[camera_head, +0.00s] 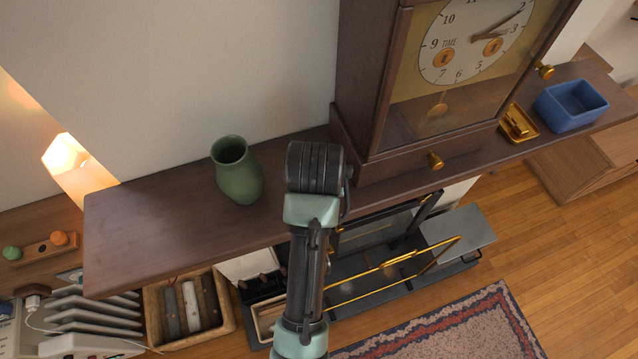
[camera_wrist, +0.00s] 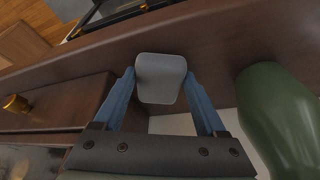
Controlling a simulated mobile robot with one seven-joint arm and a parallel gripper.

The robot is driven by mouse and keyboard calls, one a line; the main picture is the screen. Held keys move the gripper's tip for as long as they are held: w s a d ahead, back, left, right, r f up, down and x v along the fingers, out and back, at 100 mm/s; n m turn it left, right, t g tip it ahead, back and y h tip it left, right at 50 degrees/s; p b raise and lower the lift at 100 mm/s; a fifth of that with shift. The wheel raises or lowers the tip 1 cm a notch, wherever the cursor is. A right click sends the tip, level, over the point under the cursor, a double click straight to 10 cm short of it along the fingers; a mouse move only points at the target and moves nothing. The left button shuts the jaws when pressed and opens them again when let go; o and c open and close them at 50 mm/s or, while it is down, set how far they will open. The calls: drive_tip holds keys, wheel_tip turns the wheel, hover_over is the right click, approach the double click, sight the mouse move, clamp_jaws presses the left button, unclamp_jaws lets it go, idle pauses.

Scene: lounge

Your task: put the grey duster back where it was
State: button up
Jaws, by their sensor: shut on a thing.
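The grey duster (camera_wrist: 160,68) shows in the wrist view as a pale grey rounded block. My gripper (camera_wrist: 160,82) is shut on it, with one blue finger at each side. The duster is over the dark wooden mantel shelf (camera_head: 150,215), between the clock and the green vase. I cannot tell whether it touches the shelf. In the head view my own arm hides the duster and the fingers.
The green vase (camera_head: 238,172) stands left of my arm; it also shows in the wrist view (camera_wrist: 280,115). The wooden clock (camera_head: 358,75) stands close on the right. Beyond it are a gold object (camera_head: 518,122) and a blue box (camera_head: 572,112). The shelf's left end is clear.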

drive_tip(key=shift+f, duration=0.1)
drive_tip(key=o, duration=1.4)
drive_tip(key=shift+r, duration=0.55)
drive_tip(key=p+v, duration=0.3)
drive_tip(key=v, duration=0.8)
drive_tip(key=shift+s, duration=0.15)
